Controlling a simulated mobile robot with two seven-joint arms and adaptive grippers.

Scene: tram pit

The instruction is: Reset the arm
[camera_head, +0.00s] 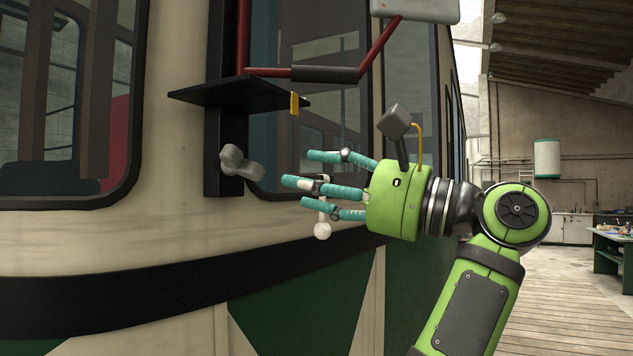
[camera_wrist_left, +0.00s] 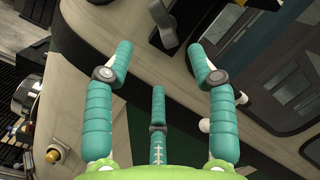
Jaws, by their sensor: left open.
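My left gripper (camera_head: 302,180) is green with three teal fingers, at the end of a green arm. The fingers are spread open, point left along the tram's side, and hold nothing. In the left wrist view the open fingers (camera_wrist_left: 159,62) show with empty space between them. A grey knob-like handle (camera_head: 240,162) on the tram wall is to the left of the fingertips, apart from them; it also shows in the left wrist view (camera_wrist_left: 163,22). My right gripper is in neither view.
The tram body (camera_head: 170,245) fills the left and middle. A black shelf (camera_head: 225,92) and a red bar linkage (camera_head: 378,47) are above the gripper. A white ball knob (camera_head: 322,230) shows just below the fingers. Open plank floor (camera_head: 555,300) and a green workbench (camera_head: 612,250) are at right.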

